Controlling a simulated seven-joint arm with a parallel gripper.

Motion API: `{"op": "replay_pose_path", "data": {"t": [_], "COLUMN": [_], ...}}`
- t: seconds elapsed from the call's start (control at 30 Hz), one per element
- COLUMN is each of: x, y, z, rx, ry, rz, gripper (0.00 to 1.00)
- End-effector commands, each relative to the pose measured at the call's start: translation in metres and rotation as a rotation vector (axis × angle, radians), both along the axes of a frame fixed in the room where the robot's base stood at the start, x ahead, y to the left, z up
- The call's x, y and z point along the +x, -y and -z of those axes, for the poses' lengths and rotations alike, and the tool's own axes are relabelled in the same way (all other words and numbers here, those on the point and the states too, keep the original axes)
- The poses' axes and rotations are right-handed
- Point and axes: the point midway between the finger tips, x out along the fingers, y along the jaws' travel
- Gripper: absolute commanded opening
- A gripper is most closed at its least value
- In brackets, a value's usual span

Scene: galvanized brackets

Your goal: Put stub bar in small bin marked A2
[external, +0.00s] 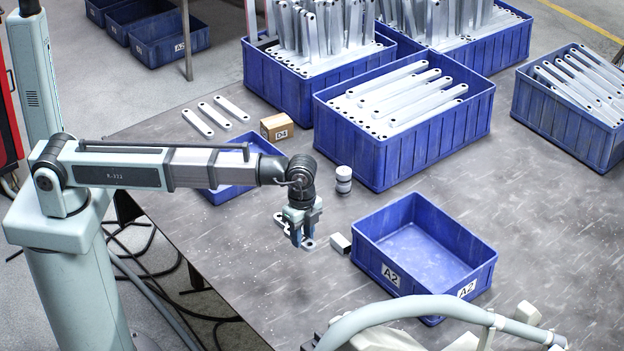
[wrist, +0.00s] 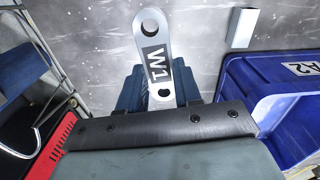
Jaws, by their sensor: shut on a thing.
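A short, flat, silvery bar marked W1, which looks like the stub bar, is at my gripper (external: 304,240). In the wrist view the W1 bar (wrist: 151,58) shows rounded ends with a hole in each. My gripper points down and is shut on this bar, low over the table; I cannot tell whether the bar touches the table. The small blue bin marked A2 (external: 378,256) stands right of my gripper, apart from it, and looks empty inside. Its A2 label also shows at the right of the wrist view, on the bin (wrist: 262,77).
A small silvery block (external: 341,243) lies between my gripper and the A2 bin. A white-capped cylinder (external: 343,180) and a D4 box (external: 277,127) stand behind. Large blue bins (external: 400,150) of long bars fill the back. A pale curved arm-like part (external: 400,309) crosses the front.

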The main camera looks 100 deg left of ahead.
Motion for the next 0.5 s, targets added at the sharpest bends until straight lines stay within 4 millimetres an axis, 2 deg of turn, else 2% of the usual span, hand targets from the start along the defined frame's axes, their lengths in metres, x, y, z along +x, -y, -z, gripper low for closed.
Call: {"op": "replay_pose_path", "data": {"t": [0.1,0.4,0.5], "x": [0.001,0.001,0.026], "y": [0.0,0.0,0.0], "z": [-0.021,-0.065,-0.065], "rx": [0.0,-0.001,0.0], "ry": [0.003,0.002,0.0], "rz": [0.0,0.0,0.005], "gripper": [0.0,0.0,0.0]}}
